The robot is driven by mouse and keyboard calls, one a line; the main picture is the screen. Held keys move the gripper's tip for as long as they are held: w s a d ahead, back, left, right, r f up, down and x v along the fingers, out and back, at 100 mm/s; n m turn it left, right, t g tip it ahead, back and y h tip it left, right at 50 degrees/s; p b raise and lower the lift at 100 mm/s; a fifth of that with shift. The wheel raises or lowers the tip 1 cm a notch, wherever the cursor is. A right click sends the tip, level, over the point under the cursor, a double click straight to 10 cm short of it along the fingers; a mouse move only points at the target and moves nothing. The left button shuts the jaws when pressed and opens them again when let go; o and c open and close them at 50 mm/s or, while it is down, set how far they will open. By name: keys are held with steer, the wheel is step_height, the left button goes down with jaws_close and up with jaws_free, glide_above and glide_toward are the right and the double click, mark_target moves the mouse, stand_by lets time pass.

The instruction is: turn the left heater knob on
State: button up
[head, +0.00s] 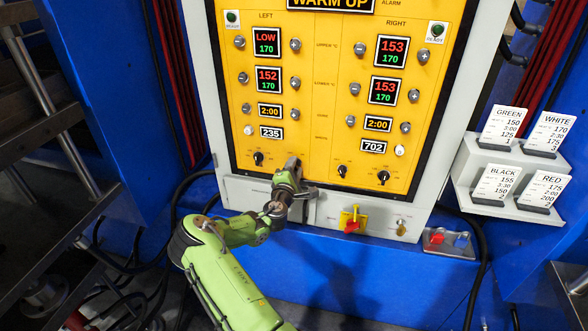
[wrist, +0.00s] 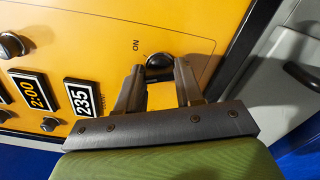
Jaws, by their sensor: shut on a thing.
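The left heater knob (wrist: 159,62) is a black rotary knob on the yellow panel, with an "ON" label beside it in the wrist view. My gripper (wrist: 160,75) has one finger on each side of this knob and is shut on it. In the head view my gripper (head: 293,163) reaches the lower part of the left column and hides the knob. The fingers and the angle of view keep the knob's pointer from being clear.
Another black knob (head: 258,158) sits just left of my gripper. The "235" display (head: 271,132) is above it. Two black knobs (head: 342,170) (head: 383,177) are on the right column. A red-and-yellow switch (head: 352,222) is low on the cabinet, right of my gripper.

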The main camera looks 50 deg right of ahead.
steer(key=m+b, duration=0.8)
steer(key=shift+f+m, duration=0.15)
steer(key=shift+m, duration=0.25)
steer(key=shift+b, duration=0.45)
steer(key=o, duration=1)
steer(key=shift+o, duration=0.2)
steer(key=shift+a, duration=0.1)
steer(key=b+v, duration=0.2)
steer(key=v, duration=1.3)
steer(key=shift+s+a, duration=0.2)
steer(key=shift+a, duration=0.1)
